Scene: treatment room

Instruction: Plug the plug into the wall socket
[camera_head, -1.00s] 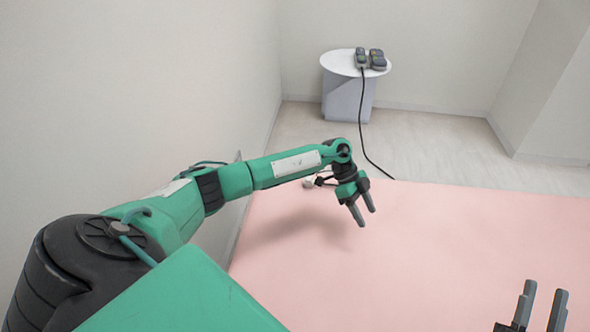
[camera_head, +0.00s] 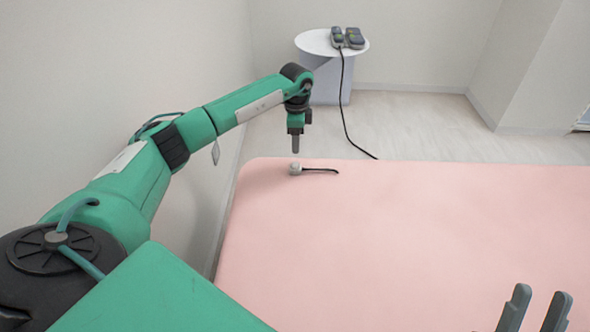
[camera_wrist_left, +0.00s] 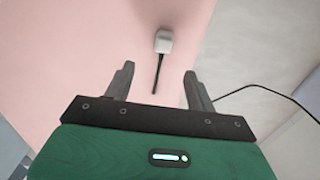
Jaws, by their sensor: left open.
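The plug (camera_head: 295,168) is a small pale block with a short black cable, lying on the pink bed top near its far left corner. In the left wrist view the plug (camera_wrist_left: 163,42) is beyond my fingertips, its cable running back between them. My left gripper (camera_head: 296,150) points down just above and behind the plug; in the wrist view its fingers (camera_wrist_left: 158,80) are apart and empty. My right gripper (camera_head: 534,310) shows at the bottom right, two fingers apart with nothing between them. I cannot make out the wall socket.
The pink bed (camera_head: 400,240) fills the middle and right and is otherwise clear. A round white table (camera_head: 312,42) at the back holds a dark device (camera_head: 347,38), whose black cable (camera_head: 347,115) drops behind the bed. The wall (camera_head: 100,80) is close on the left.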

